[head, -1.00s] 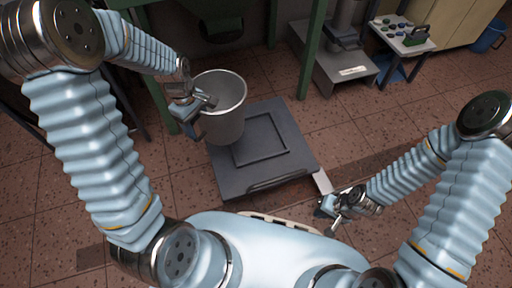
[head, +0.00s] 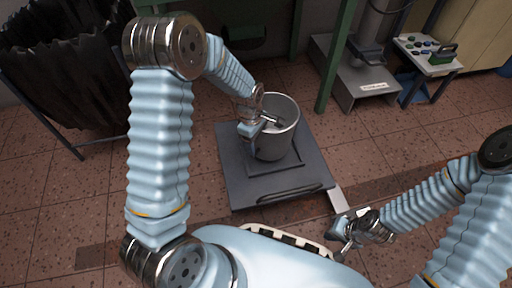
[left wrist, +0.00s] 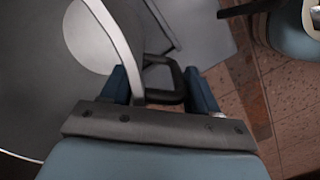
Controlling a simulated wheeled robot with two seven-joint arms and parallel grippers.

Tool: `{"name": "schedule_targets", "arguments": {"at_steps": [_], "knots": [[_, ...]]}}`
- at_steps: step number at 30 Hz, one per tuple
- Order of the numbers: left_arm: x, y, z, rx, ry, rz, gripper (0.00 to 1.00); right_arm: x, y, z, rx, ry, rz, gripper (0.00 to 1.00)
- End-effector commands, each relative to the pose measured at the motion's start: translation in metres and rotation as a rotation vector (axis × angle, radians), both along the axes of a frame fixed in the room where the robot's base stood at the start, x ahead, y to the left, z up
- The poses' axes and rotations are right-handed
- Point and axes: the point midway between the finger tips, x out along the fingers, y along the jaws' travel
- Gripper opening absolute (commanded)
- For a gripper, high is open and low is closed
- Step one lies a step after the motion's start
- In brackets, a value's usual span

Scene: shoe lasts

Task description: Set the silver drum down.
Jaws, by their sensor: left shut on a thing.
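The silver drum (head: 280,142) is an open-topped metal bucket. In the head view it stands upright over the middle of the dark grey platform (head: 237,183); I cannot tell whether its base touches the platform. My left gripper (head: 266,123) is shut on the drum's near left rim. In the left wrist view the rim of the drum (left wrist: 128,52) passes between the blue fingers of my left gripper (left wrist: 160,88), and the drum's inside fills the left part. My right gripper (head: 346,240) is low at the right, away from the drum, too small to read its jaws.
A green post (head: 338,60) stands behind the platform to the right. A grey machine base (head: 370,90) and a small table with parts (head: 432,62) are at the back right. A dark draped rack (head: 65,70) is at the left. Tiled floor is open around the platform.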

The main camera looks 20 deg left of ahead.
Motion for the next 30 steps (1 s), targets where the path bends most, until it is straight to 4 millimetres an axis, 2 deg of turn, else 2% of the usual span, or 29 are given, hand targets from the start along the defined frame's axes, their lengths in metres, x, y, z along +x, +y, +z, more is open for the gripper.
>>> {"name": "schedule_targets", "arguments": {"at_steps": [3,6,16,17,18,22,30], "knots": [[0.001,-0.001,-0.022,0.000,0.002,0.001,0.01,0.000,0.000,-0.007,0.000,-0.001,0.000,0.00],[0.001,-0.001,-0.032,0.000,0.000,0.000,0.01,0.000,0.000,-0.009,0.000,-0.002,-0.001,0.00],[0.001,-0.001,-0.035,0.000,-0.001,-0.001,0.01,0.000,0.000,-0.011,0.000,-0.002,-0.001,0.00],[0.000,-0.001,-0.035,0.000,0.001,0.000,0.62,0.000,0.000,-0.011,0.000,-0.002,-0.002,0.00],[0.000,-0.001,-0.034,0.000,0.000,0.000,0.68,0.000,0.000,-0.010,0.000,-0.002,-0.002,0.00],[0.000,-0.001,-0.034,0.000,0.001,0.000,0.86,0.000,0.000,-0.010,0.000,-0.002,-0.002,0.00],[0.000,-0.001,-0.033,0.000,0.000,0.000,0.86,0.000,0.000,-0.009,0.000,-0.002,-0.001,0.00]]}}
